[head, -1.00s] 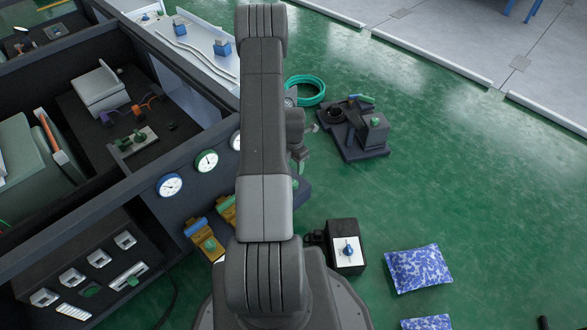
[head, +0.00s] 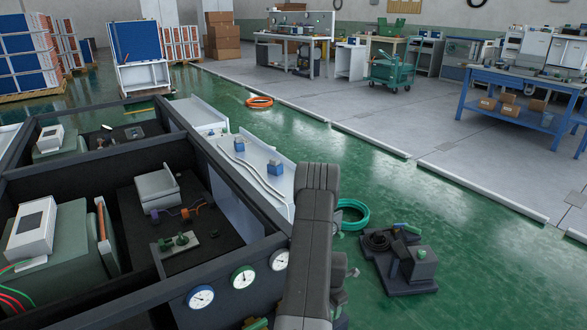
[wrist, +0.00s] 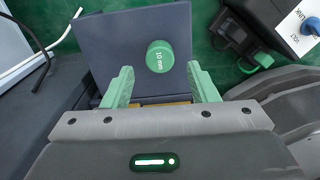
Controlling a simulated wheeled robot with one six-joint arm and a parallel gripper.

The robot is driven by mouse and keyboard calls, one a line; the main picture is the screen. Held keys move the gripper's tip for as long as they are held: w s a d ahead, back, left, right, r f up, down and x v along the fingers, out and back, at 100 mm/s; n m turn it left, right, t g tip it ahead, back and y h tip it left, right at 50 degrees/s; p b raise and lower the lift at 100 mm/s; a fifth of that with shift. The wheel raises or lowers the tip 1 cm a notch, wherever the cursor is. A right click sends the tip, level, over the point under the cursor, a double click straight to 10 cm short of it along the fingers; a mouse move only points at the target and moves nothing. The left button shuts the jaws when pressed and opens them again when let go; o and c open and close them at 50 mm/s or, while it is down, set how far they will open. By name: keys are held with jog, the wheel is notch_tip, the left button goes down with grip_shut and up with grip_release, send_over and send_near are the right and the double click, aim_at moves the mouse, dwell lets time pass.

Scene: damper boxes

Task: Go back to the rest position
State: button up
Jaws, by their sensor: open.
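My gripper (wrist: 162,86) shows in the wrist view with its two green fingers spread apart and nothing between them. In the head view my dark grey arm rises from the bottom edge, right of the dark box with gauges. The gripper's fingers cannot be made out there.
A dark partitioned enclosure (head: 95,165) with round gauges (head: 243,276) fills the lower left. A dark device (head: 405,262) and a teal hose coil (head: 352,214) lie on the green floor to the right. A black box (wrist: 285,30) shows in the wrist view. Open floor (head: 480,265) lies farther right.

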notch_tip(320, 180, down, 4)
jog(key=shift+b, duration=0.5)
jog(key=shift+r+p, duration=0.65)
jog(key=shift+r, duration=1.15)
jog(key=shift+f, duration=0.1)
